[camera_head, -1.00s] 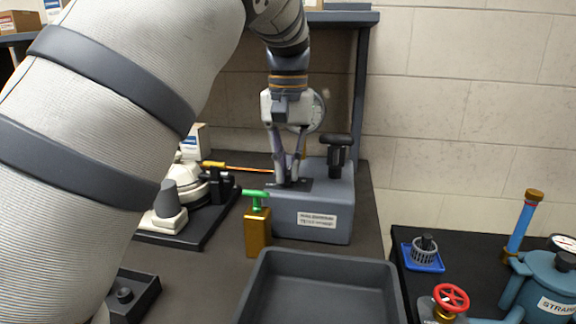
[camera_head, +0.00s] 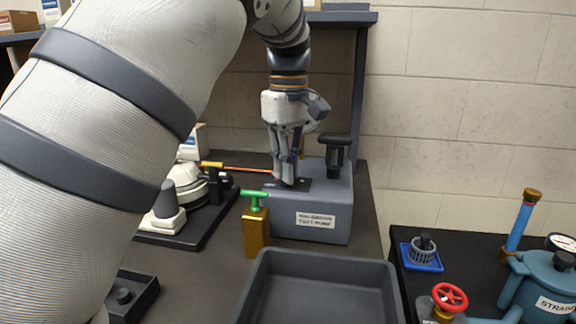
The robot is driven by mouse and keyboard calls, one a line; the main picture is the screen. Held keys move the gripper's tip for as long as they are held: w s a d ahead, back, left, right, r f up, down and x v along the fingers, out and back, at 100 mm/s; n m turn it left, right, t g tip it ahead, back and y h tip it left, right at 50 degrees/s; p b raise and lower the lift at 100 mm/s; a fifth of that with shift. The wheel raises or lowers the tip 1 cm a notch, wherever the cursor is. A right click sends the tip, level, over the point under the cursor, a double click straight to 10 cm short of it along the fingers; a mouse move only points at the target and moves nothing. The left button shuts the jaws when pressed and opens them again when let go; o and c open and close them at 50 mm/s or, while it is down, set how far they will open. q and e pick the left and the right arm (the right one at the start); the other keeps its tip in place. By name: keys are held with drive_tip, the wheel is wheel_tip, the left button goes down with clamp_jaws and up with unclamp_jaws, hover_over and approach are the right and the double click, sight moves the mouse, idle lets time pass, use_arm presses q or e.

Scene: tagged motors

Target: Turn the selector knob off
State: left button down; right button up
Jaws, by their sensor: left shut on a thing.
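My left gripper (camera_head: 287,184) comes down from above onto the grey-blue box (camera_head: 322,222) labelled as a test pump. Its fingers point down and are shut at the dark plate (camera_head: 304,185) on top of the box. The selector knob is hidden between the fingers, so its pointer position cannot be read. My right gripper is not in view.
A black T-handle (camera_head: 335,141) stands on the box just right of the gripper. A brass block with a green handle (camera_head: 256,231) is in front, beside an empty grey tray (camera_head: 318,260). A white device (camera_head: 186,184) is at left.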

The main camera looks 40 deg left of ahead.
use_arm(q)
drive_tip(key=n, duration=0.4)
drive_tip(key=shift+w, duration=0.1)
drive_tip(key=shift+n, duration=1.8)
drive_tip(key=c, duration=1.7)
unclamp_jaws()
wheel_tip(320, 180, up, 12)
